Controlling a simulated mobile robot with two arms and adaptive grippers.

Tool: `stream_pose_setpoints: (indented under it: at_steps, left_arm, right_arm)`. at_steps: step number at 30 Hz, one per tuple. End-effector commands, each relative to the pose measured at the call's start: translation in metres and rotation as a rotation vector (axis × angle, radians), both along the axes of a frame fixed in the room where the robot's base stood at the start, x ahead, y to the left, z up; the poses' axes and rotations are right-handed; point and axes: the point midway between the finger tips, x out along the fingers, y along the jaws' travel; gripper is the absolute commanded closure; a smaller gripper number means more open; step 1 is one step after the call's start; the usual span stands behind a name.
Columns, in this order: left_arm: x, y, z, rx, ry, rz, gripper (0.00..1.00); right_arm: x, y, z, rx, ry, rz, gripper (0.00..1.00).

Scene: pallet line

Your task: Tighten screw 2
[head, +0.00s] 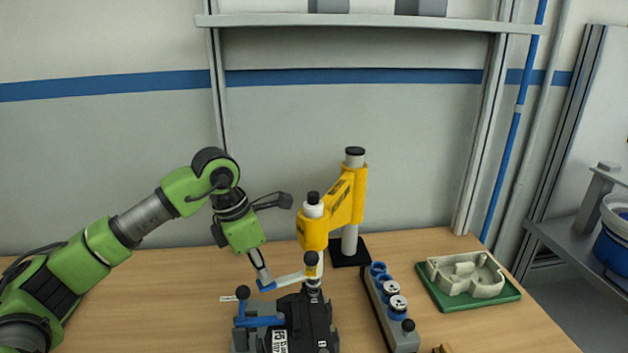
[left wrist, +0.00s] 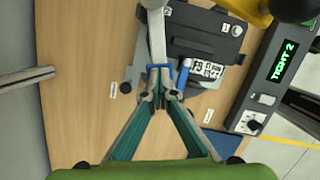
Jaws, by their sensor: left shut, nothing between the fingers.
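The yellow jointed tool arm (head: 343,202) stands on a black base behind the fixture. Its driver head (head: 312,225) hangs over the dark fixture (head: 297,318); screw 2 cannot be made out. A pale lever (head: 291,280) with a blue end reaches left from the driver. It also shows in the left wrist view (left wrist: 156,35). My left gripper (head: 265,283) is shut and empty, its tips close to the lever's blue end; I cannot tell whether they touch. In the left wrist view, its fingertips (left wrist: 161,97) are together. A display (left wrist: 283,62) reads "TIGHT 2". My right gripper is out of view.
A grey rack (head: 392,312) with blue cups stands right of the fixture. A green tray (head: 445,302) holds a pale casting (head: 467,273) further right. A blue-handled clamp (head: 258,321) sits at the fixture's left. The table (head: 150,310) left of the fixture is clear.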

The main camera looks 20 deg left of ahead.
Motion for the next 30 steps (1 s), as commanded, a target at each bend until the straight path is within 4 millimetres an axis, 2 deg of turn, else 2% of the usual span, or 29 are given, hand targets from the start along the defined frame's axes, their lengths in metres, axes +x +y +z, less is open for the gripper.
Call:
stream_pose_setpoints:
  at_steps: [1, 17, 30]
  left_arm:
    - [-0.002, 0.0, -0.005, 0.003, 0.012, -0.001, 1.0]
    - [-0.002, 0.0, -0.004, 0.003, 0.011, -0.001, 1.0]
    - [-0.001, 0.0, 0.026, 0.002, 0.005, 0.0, 1.0]
  right_arm:
    - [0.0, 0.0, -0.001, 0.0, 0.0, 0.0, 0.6]
    - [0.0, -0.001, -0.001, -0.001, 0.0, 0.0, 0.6]
    - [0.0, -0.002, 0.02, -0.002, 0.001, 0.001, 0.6]
